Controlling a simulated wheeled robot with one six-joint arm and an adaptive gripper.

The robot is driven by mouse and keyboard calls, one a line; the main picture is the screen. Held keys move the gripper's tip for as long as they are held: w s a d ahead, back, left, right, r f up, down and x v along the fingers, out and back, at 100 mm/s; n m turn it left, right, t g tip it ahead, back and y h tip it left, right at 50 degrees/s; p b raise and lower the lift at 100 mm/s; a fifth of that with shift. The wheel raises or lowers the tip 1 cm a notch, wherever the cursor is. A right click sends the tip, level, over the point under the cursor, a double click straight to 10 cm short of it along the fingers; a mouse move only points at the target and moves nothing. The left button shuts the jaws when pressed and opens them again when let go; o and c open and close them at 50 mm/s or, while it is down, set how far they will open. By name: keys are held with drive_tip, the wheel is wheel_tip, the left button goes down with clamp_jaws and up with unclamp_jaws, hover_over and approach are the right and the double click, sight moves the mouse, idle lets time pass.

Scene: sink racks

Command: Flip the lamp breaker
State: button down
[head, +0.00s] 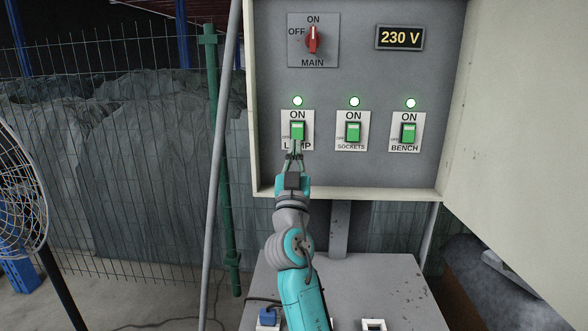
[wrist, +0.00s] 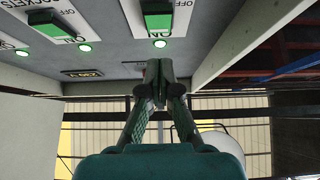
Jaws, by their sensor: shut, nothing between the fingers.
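The lamp breaker (head: 298,131) is a green rocker on a white plate marked ON above and LAMP below, at the left of the row. The green light (head: 297,101) above it is lit. My gripper (head: 295,148) is shut and empty, its tips in front of the lower part of the plate, just below the rocker, partly hiding the LAMP label. Contact cannot be told. In the wrist view the closed fingertips (wrist: 158,70) are close to the panel, and the lamp breaker (wrist: 158,17) shows upside down at the top.
The sockets breaker (head: 353,132) and bench breaker (head: 408,132) stand to the right, their green lights lit. The red main switch (head: 313,40) points to ON; the display (head: 400,37) reads 230 V. The open cabinet door (head: 510,130) bounds the right side.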

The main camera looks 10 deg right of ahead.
sight(297, 132)
drive_tip(key=w, duration=0.2)
drive_tip(key=w+d, duration=0.1)
drive_tip(key=w, duration=0.1)
drive_tip(key=shift+d+r, duration=0.15)
drive_tip(key=shift+w+d, duration=0.1)
drive_tip(key=shift+w, duration=0.25)
